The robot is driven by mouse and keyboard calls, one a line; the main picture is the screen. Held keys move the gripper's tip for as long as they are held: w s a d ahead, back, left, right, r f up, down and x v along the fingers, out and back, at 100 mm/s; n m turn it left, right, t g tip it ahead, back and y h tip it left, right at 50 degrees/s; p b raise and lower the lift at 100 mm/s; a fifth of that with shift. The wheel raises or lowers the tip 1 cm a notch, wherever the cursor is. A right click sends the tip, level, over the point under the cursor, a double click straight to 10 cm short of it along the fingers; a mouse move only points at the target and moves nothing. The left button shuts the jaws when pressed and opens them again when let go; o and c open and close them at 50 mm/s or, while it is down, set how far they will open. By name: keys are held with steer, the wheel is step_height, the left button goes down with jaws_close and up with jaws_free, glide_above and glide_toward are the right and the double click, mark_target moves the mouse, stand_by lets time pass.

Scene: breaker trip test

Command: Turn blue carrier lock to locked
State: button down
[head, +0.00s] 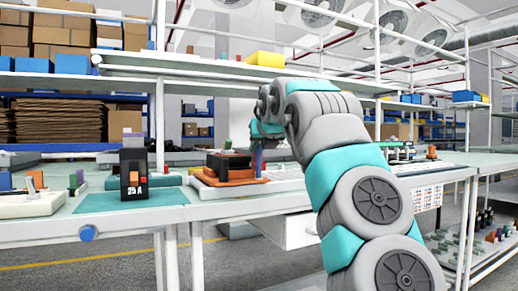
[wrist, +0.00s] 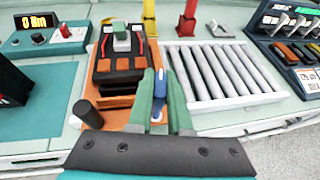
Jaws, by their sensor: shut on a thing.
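The blue carrier lock (wrist: 159,84) is a small upright blue lever at the right edge of the orange carrier (wrist: 118,114). My gripper (wrist: 162,78) has its two green fingers closed around the lever, one on each side. The lever's base is partly hidden between the fingers. The carrier holds a black and orange unit with a green block on top. In the head view the orange carrier (head: 228,182) sits on the bench, and the blue lever (head: 259,162) shows at its right, below my wrist.
A roller conveyor (wrist: 220,72) lies right of the carrier. A black knob post (wrist: 88,112) stands at its front left. A display box (wrist: 42,38) is at the far left and a switch panel (wrist: 290,45) at the right. A black 25 A breaker (head: 133,175) stands on a green mat.

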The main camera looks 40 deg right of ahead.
steer(key=shift+w+a+r+m+g+h+b, duration=0.15)
steer(key=shift+m+g+h+b, duration=0.1)
steer(key=shift+m+h, duration=0.25)
steer(key=shift+s+r+m+g+h+b, duration=0.15)
steer(key=shift+m+g+h+b, duration=0.1)
steer(key=shift+m+h, duration=0.2)
steer(key=shift+w+r+m+g+h, duration=0.1)
steer(key=shift+r+m+g+h, duration=0.05)
steer(key=shift+m+g+h, duration=0.8)
steer(key=m+g+h+p, duration=0.2)
steer(key=m+g+p, duration=0.1)
steer(key=m, duration=0.1)
steer(key=shift+r+h, duration=0.25)
steer(key=shift+h, duration=0.15)
steer(key=m+g+h+p, duration=0.1)
steer(key=m+g+p, duration=0.2)
steer(key=p, duration=0.3)
steer(key=shift+r+m+g, duration=0.15)
steer(key=shift+m+g, duration=0.15)
steer(key=shift+g, duration=0.45)
steer(key=m+g+p, duration=0.2)
steer(key=g+p, duration=0.1)
steer(key=p, duration=0.2)
steer(key=shift+m, duration=0.3)
steer(key=shift+f+m+g+p, duration=0.3)
steer(key=shift+m+g+p, duration=0.45)
steer(key=shift+p, duration=0.45)
steer(key=shift+f+g, duration=0.25)
